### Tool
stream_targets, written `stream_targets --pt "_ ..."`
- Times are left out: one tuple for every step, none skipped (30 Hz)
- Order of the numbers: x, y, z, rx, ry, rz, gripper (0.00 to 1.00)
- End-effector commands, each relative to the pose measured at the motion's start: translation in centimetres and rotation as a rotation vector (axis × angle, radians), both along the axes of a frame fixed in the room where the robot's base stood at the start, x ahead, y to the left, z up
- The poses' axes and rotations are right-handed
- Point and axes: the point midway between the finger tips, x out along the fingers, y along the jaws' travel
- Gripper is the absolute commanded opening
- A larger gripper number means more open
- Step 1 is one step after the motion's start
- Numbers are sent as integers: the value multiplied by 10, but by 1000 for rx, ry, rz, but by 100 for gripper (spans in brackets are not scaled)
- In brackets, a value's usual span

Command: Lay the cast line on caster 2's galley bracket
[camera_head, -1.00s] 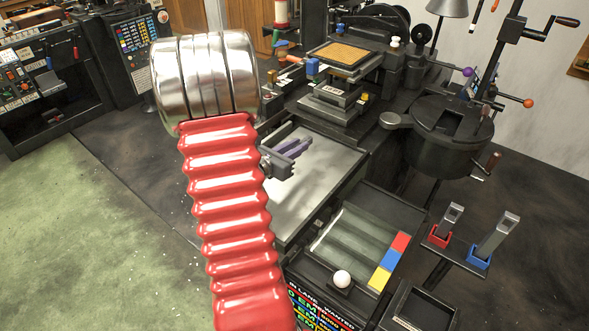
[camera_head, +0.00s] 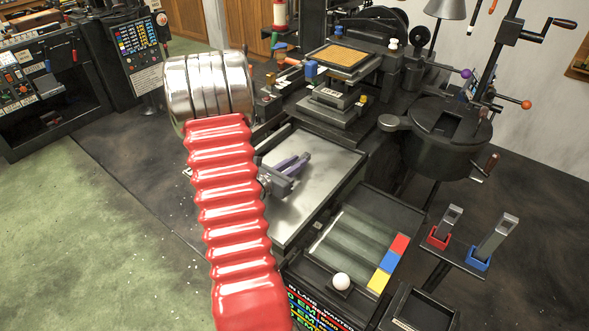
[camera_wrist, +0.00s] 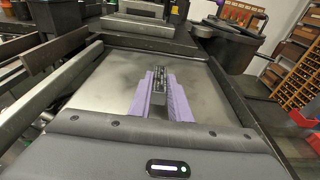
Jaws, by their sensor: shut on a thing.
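My gripper (camera_head: 306,158) is shut, its purple fingers pointing away over a flat silvery plate with a dark rim (camera_head: 330,172). In the wrist view the purple fingers (camera_wrist: 160,78) close on a narrow dark cast line (camera_wrist: 160,82) with small raised shapes, held lengthwise between them. In the head view the line is too small to make out. The gripper is over the plate; I cannot tell how high. My red ribbed arm hides part of the plate's left side. No label shows which part is the galley bracket.
The dark caster (camera_head: 340,95) stands behind the plate, with a round black pot (camera_head: 437,130) at right. Two grey-handled tools (camera_head: 492,240) stand in holders at right.

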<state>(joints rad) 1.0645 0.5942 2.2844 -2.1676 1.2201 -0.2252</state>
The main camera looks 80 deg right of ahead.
Motion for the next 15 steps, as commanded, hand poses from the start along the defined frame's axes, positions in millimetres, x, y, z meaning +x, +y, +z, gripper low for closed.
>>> stream_targets --pt "0 0 -5 0 1 0 0" --pt "0 0 -7 -1 0 0 0" --pt "0 0 -9 -2 0 0 0" --pt "0 0 -10 -2 0 0 0" --pt "0 0 -11 -2 0 0 0" --pt "0 0 -12 -3 0 0 0" --pt "0 0 -12 -4 -1 0 0" --pt "0 0 -12 -4 -1 0 0" --pt "0 0 -11 -4 -1 0 0" --pt "0 0 -11 -4 -1 0 0" --pt "0 0 -11 -4 -1 0 0" --pt "0 0 -11 -4 -1 0 0" --pt "0 0 -11 -4 -1 0 0" --pt "0 0 -12 -4 -1 0 0" --pt "0 0 -13 -3 -1 0 0"
